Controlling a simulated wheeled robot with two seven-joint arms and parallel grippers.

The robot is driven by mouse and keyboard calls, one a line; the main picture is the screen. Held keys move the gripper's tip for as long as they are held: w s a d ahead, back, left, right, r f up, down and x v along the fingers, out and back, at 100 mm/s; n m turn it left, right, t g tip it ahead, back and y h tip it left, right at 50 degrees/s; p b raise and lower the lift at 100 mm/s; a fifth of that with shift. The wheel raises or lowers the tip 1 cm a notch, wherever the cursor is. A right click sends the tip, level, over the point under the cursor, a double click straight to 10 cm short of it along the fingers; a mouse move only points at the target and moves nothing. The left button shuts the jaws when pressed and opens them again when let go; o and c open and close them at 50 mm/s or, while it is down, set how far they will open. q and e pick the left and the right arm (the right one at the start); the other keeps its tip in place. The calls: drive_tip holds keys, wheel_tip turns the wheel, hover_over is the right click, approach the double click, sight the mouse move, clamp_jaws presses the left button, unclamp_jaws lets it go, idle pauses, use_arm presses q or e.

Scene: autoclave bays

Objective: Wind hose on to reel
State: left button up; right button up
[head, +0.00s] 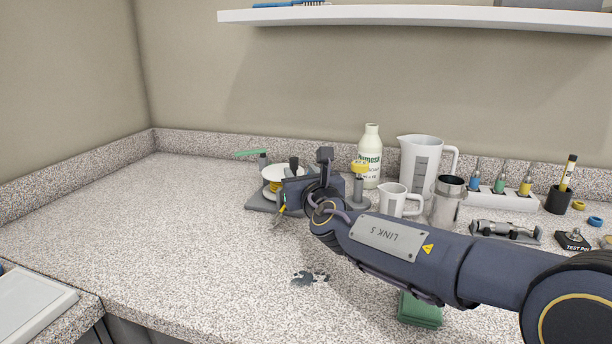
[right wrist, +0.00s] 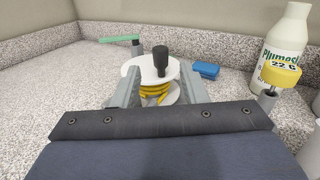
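The reel (head: 271,172) stands on a grey base (head: 258,203) at the back of the counter, with white flanges and a black upright crank knob (head: 293,162). In the right wrist view the yellow hose (right wrist: 152,91) lies in several turns between the reel's flanges, and the black knob (right wrist: 160,58) stands above it. My right gripper (right wrist: 160,78) is open, its grey fingers apart on either side of the knob and reel in that view; I cannot tell whether they touch. In the head view the right gripper (head: 290,192) partly hides the reel. My left gripper is not in view.
A green lever (head: 250,153) sticks out left of the reel. A labelled bottle (head: 370,150), a yellow-topped post (head: 360,168), jugs (head: 420,160) and a steel cup (head: 447,198) stand close on the right. A green block (head: 420,311) lies under my arm. The left counter is clear.

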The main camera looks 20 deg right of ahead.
sight(293, 162)
drive_tip(key=w, duration=0.7)
drive_tip(key=shift+w+d, duration=0.15)
drive_tip(key=shift+c, duration=0.5)
clamp_jaws()
drive_tip(key=shift+a+r+h+p, duration=0.2)
drive_tip(key=shift+h+p, duration=0.2)
drive_tip(key=shift+p, duration=0.15)
drive_tip(key=a+m+g+h+p, duration=0.1)
drive_tip(key=m+g+h+p, duration=0.1)
drive_tip(key=p, duration=0.4)
drive_tip(key=a+m+g+h+p, duration=0.1)
drive_tip(key=m+g+h+p, duration=0.1)
drive_tip(key=m+h+p, duration=0.2)
drive_tip(key=a+m+g+h+p, duration=0.1)
drive_tip(key=m+g+h+p, duration=0.1)
drive_tip(key=m+h+p, duration=0.2)
drive_tip(key=shift+a+r+g+h+p, duration=0.1)
drive_tip(key=shift+g+h+p, duration=0.05)
drive_tip(key=shift+h+p, duration=0.7)
drive_tip(key=shift+a+g+h+p, duration=0.15)
drive_tip(key=shift+h+p, duration=0.4)
drive_tip(key=shift+p, duration=0.6)
drive_tip(key=shift+a+f+m+g+h+p, duration=0.1)
drive_tip(key=shift+f+m+g+h+p, duration=0.1)
drive_tip(key=shift+m+g+h+p, duration=0.55)
